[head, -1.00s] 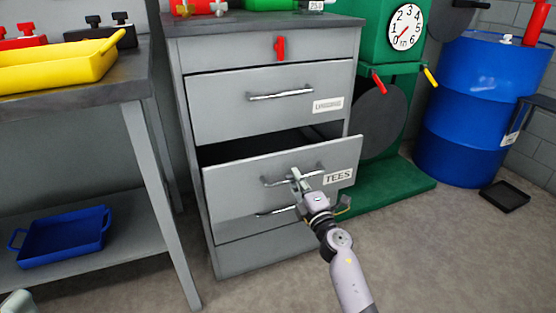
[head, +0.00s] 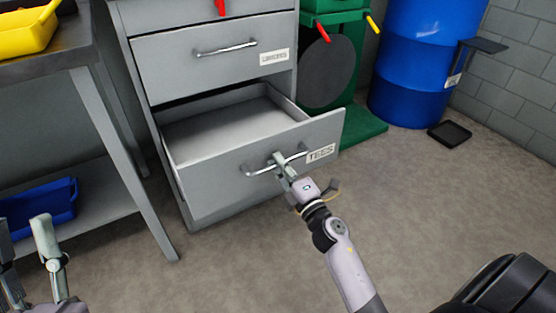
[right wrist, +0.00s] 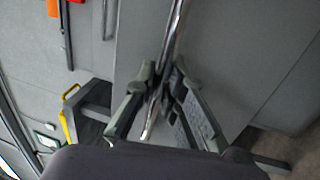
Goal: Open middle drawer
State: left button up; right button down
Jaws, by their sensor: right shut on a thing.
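The drawer labelled TEES (head: 225,180) is pulled out of the grey cabinet, and its bare grey inside shows. My right gripper (head: 281,160) is shut on its silver bar handle (head: 258,171). In the right wrist view, the fingers of the right gripper (right wrist: 160,82) close around the handle bar (right wrist: 174,35). The drawer above (head: 175,70) is closed. The drawer below is hidden behind the TEES front. My left gripper (head: 28,245) is at the lower left, empty, with its fingers apart, away from the cabinet.
A grey workbench (head: 110,125) with a yellow tray (head: 25,28) on top and a blue bin (head: 45,205) below stands left of the cabinet. A green machine (head: 365,130), a blue barrel (head: 425,60) and a black floor tray (head: 450,132) stand right. The floor in front is clear.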

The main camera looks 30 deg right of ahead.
dwell(0.3)
jog(key=c, duration=1.7)
grip_release()
jog(key=shift+o, duration=0.2)
jog(key=shift+s, duration=0.1)
jog(key=s+f, duration=0.2)
jog(key=s, duration=0.9)
jog(key=shift+s+d+f, duration=0.2)
jog(key=shift+s+d, duration=0.05)
jog(key=shift+s, duration=0.1)
